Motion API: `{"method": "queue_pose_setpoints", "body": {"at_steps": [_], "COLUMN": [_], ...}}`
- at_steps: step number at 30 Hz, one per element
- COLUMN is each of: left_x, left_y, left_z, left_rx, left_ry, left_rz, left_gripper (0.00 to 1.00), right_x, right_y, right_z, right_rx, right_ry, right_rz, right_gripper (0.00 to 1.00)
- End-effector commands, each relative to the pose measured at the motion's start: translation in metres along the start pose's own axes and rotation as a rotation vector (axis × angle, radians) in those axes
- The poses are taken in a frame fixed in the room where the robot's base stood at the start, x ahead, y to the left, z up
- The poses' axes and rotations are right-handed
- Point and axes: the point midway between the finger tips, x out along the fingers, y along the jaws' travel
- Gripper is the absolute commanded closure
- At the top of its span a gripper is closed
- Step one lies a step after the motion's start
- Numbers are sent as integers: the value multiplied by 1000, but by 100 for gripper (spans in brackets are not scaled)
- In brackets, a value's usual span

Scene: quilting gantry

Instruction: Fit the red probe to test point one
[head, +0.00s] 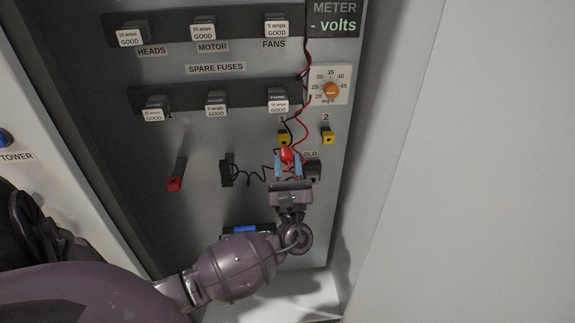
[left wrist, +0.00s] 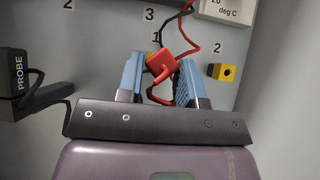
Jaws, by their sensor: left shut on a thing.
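My left gripper (head: 287,166) is in front of the lower right of the panel, its blue fingers shut on the red probe (head: 287,155). In the left wrist view the red probe (left wrist: 162,67) sits between the two fingertips. Test point one (head: 283,138) is a yellow block under the label 1, just above the probe in the head view. In the left wrist view the probe mostly hides it, so I cannot tell whether they touch. Test point two (head: 327,135), a yellow block with a dark hole, stands to the right and also shows in the left wrist view (left wrist: 222,72).
Red and black wires hang down near test point one. A temperature dial (head: 330,90) is above test point two. A black probe holder (left wrist: 17,80) and a red-ended lever (head: 175,174) are to the left. Rows of fuses are above. The meter (head: 334,18) reads "- volts".

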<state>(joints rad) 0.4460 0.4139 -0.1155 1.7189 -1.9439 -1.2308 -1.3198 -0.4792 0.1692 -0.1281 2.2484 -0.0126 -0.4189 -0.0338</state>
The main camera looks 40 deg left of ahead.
Motion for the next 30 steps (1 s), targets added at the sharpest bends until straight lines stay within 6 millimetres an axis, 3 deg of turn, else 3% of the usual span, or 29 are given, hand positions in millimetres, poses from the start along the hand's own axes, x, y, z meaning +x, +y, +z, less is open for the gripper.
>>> {"method": "queue_pose_setpoints", "body": {"at_steps": [30], "left_x": [16], "left_y": [0], "left_z": [-14], "left_rx": [0], "left_ry": [0], "left_rz": [-1], "left_gripper": [99], "right_x": [3], "right_y": [-1], "right_z": [4], "right_rx": [0], "right_ry": [-8], "right_rz": [-3], "right_gripper": [64]}}
